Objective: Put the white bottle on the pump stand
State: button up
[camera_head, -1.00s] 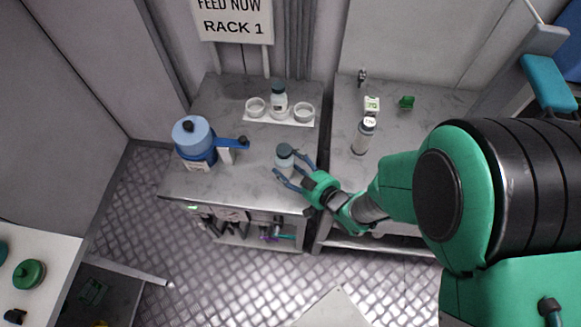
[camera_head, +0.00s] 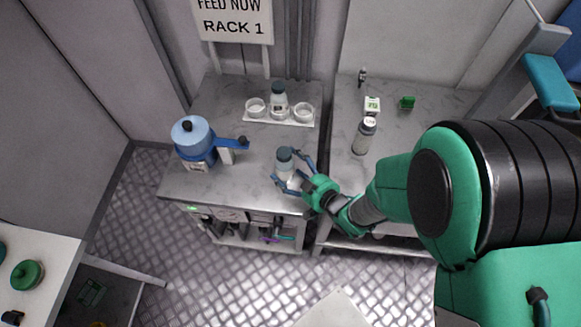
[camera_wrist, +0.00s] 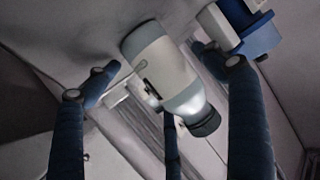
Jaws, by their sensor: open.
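A white bottle with a dark grey cap (camera_head: 285,164) stands upright on the grey counter, right of the blue pump-like device. My gripper (camera_head: 290,167) is open, its blue fingers spread on either side of this bottle. In the wrist view the bottle (camera_wrist: 160,62) shows between the dark blue fingers (camera_wrist: 165,85), upside down in the picture; I cannot tell whether any finger touches it. I cannot tell which part is the pump stand.
A white holder (camera_head: 262,120) with cups stands at the back, a similar bottle (camera_head: 279,98) in its middle cup. On the right counter stand a grey-white bottle (camera_head: 362,140), a small white box (camera_head: 372,104) and a green item (camera_head: 407,102). The counter's front middle is clear.

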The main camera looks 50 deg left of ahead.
jog(key=shift+r, duration=0.2)
jog(key=d+r, duration=0.1)
jog(key=d+r+p, duration=0.1)
jog(key=shift+d, duration=0.4)
jog(key=shift+r+p, duration=0.8)
jog(key=shift+r, duration=2.15)
jog(key=shift+w, duration=0.1)
